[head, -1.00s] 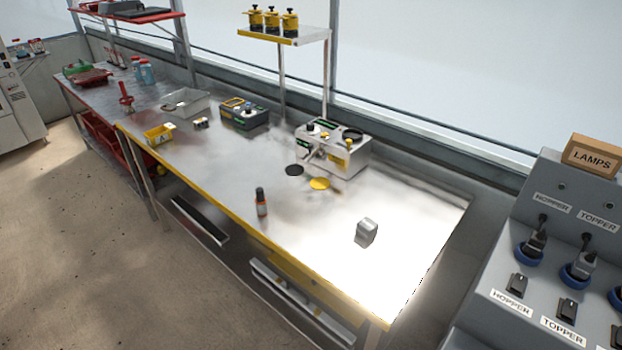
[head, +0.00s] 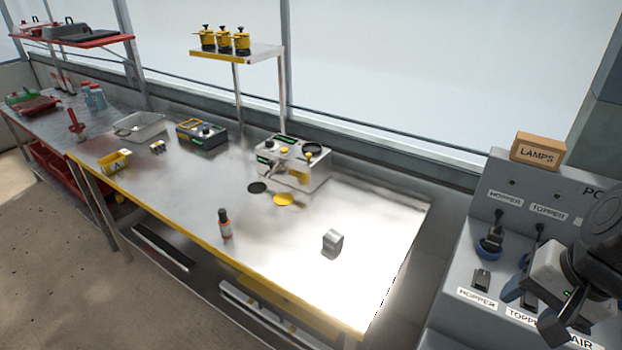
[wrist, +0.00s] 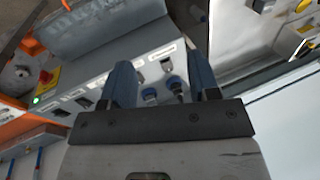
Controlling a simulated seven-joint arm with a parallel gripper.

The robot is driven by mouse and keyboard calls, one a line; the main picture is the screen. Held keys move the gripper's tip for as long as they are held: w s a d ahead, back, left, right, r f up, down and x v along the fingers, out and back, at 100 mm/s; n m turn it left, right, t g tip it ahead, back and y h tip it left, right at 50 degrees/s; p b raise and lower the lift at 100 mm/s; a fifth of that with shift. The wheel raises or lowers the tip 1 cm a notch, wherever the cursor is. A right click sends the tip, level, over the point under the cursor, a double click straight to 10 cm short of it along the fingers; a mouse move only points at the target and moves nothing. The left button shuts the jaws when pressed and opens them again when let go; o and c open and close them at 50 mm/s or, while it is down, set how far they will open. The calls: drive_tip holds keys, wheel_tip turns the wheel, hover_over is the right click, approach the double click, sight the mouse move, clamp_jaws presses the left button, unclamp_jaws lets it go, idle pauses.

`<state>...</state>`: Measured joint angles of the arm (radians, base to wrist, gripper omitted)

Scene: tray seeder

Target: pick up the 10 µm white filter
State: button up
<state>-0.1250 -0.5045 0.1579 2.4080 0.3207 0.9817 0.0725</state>
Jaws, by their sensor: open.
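I cannot make out a white filter marked 10 µm in either view. On the steel bench (head: 180,190) in the head view, a black disc (head: 257,188) and a yellow disc (head: 284,200) lie flat in front of a grey instrument (head: 292,165). No size marking on them is readable. My gripper (head: 533,308) is at the right, in front of the grey switch panel and well apart from the discs. In the wrist view its two blue fingers (wrist: 160,80) are spread, with nothing held between them.
The switch panel (head: 470,235) with cables and a LAMPS box (head: 537,150) stands right of the bench. A small grey block (head: 333,242) and an orange-labelled bottle (head: 225,225) stand on the bench. The bench's right front is mostly clear.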

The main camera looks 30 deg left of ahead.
sight(224, 223)
drive_tip(key=w+a+f+m+g+y, duration=0.2)
drive_tip(key=w+a+y, duration=0.15)
drive_tip(key=a, duration=0.95)
drive_tip(key=w+a+f+m+g+y, duration=0.1)
drive_tip(key=w+a+f+m+y, duration=0.2)
drive_tip(key=a, duration=1)
drive_tip(key=w+a+f+m+g+y, duration=0.1)
drive_tip(key=w+a+f+g+y, duration=0.2)
drive_tip(key=a, duration=1)
drive_tip(key=a+f+m+y, duration=0.1)
drive_tip(key=a+f+m, duration=0.2)
drive_tip(key=a, duration=0.6)
drive_tip(key=s+a+f+m+t+y, duration=0.1)
drive_tip(key=a+f+m+y, duration=0.1)
drive_tip(key=a+f, duration=0.5)
drive_tip(key=a+f+m+t+y, duration=0.1)
drive_tip(key=a+f, duration=0.4)
drive_tip(key=a, duration=0.6)
drive_tip(key=shift+s+a+m+y, duration=0.15)
drive_tip(key=shift+m+y, duration=0.3)
drive_tip(key=shift+m, duration=0.95)
drive_tip(key=shift+s+a+f, duration=0.15)
drive_tip(key=shift+a+f, duration=0.15)
drive_tip(key=shift+f, duration=0.1)
drive_tip(key=shift+s+a, duration=0.2)
drive_tip(key=shift+a, duration=1.1)
